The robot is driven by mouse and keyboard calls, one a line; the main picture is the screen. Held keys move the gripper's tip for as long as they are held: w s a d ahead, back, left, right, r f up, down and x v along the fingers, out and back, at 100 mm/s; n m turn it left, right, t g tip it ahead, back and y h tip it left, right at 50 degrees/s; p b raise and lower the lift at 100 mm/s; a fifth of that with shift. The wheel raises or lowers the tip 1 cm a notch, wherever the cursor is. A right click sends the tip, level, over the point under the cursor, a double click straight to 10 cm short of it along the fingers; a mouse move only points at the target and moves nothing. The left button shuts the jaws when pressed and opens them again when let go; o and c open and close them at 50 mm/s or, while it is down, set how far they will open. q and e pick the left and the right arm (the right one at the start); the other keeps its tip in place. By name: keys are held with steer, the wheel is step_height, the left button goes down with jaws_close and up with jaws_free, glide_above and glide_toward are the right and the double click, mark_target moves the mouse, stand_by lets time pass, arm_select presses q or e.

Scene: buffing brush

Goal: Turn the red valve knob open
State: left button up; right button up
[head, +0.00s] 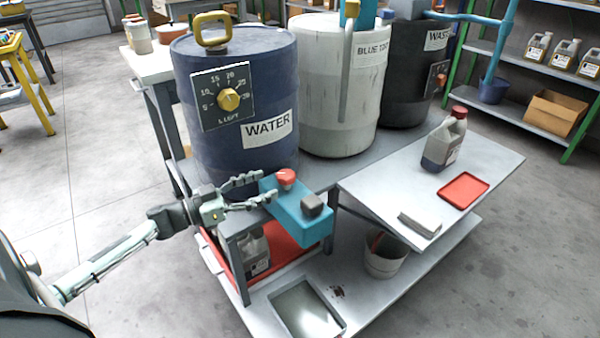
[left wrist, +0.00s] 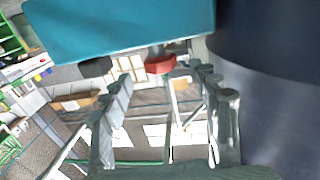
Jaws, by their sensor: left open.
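A red knob (head: 286,177) stands on top of a teal box (head: 298,213) in front of the blue WATER barrel. A dark grey knob (head: 312,204) sits beside it on the same box. My left gripper (head: 268,185) is open, with its fingers reaching to the red knob from the left. In the left wrist view the red knob (left wrist: 160,64) shows between and slightly beyond the open fingers (left wrist: 160,85), under the teal box (left wrist: 120,28). I cannot tell whether a finger touches it. My right gripper is not in view.
The WATER barrel (head: 232,108) with its yellow dial stands close behind the gripper. White (head: 325,90) and black (head: 405,80) barrels stand to its right. A side shelf (head: 390,195) holds a bottle (head: 443,142) and red tray (head: 463,190).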

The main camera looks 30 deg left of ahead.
mark_target(278, 180)
arm_select(q)
steer(key=x, duration=0.6)
steer(key=shift+w+d+r, duration=0.1)
steer(key=shift+w+d, duration=0.15)
steer(key=shift+w, duration=0.05)
steer(key=shift+w+d, duration=0.15)
steer(key=shift+w, duration=0.15)
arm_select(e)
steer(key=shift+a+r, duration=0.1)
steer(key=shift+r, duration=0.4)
arm_select(q)
steer(key=shift+c, duration=0.6)
steer(key=c, duration=1.1)
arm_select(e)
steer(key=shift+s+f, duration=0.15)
